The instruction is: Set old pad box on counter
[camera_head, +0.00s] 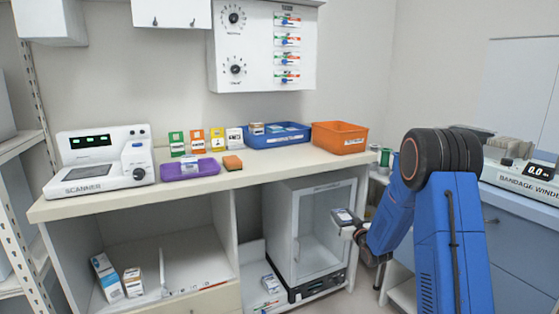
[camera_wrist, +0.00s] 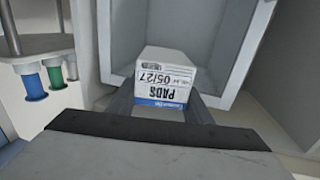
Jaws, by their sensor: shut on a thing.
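A small white pad box with a blue band (camera_wrist: 165,78) shows in the wrist view, its print upside down and reading "PADS" and "05/27". My gripper (camera_wrist: 160,108) is shut on it. In the head view my gripper (camera_head: 352,229) holds the box (camera_head: 343,216) in front of the glass-doored cabinet, below the counter's top level. The gripper's fingertips are small and partly hidden there. The pale counter (camera_head: 280,167) runs along the back wall, with a bare stretch at its right front.
A bandage winder (camera_head: 525,177) is at right.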

